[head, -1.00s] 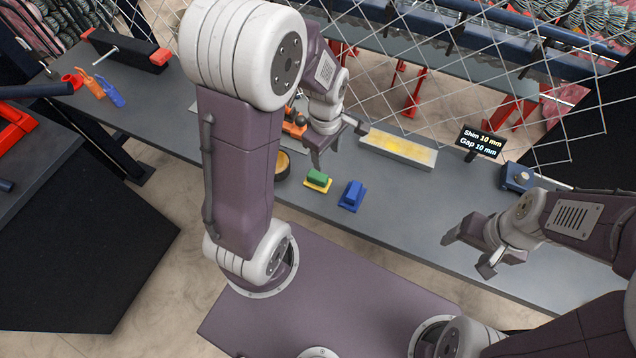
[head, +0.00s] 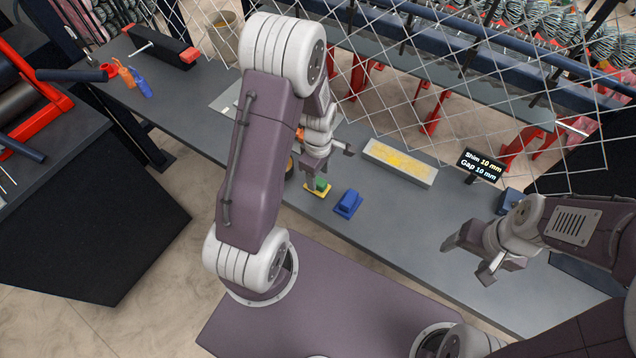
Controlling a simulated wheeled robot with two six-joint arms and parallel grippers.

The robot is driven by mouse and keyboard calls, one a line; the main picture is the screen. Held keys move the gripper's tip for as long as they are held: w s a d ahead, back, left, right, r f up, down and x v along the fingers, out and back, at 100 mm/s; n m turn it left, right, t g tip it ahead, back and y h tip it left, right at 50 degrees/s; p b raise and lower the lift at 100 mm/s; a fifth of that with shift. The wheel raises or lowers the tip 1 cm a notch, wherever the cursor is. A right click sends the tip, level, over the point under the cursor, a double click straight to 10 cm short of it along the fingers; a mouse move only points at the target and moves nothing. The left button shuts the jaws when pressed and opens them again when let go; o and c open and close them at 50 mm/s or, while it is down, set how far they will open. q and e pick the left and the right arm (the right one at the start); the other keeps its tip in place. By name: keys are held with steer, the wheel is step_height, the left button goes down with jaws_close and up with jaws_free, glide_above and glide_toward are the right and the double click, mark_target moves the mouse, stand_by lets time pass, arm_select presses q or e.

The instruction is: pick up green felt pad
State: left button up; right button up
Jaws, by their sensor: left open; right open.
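The green felt pad (head: 322,184) is a small green block with a yellow layer beneath it, lying on the grey bench. My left gripper (head: 329,168) is open just above it. One finger comes down in front of the pad and hides part of it; I cannot tell whether it touches. My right gripper (head: 468,260) is open and empty over the right part of the bench, well away from the pad.
A blue block (head: 348,203) lies close to the right of the pad. A tray with a yellow patch (head: 400,161) and a small sign (head: 482,164) stand behind. A chain-link mesh rises along the bench's back.

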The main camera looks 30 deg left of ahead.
arm_select(q)
steer(key=f, duration=0.2)
steer(key=shift+a+f, duration=0.35)
steer(key=shift+f, duration=0.35)
steer(key=shift+w+d, duration=0.1)
steer(key=shift+d, duration=0.05)
arm_select(e)
steer(key=shift+a+r, duration=0.1)
steer(key=shift+r, duration=0.25)
arm_select(q)
steer(key=c, duration=0.9)
jaws_close()
steer(key=shift+r, duration=0.1)
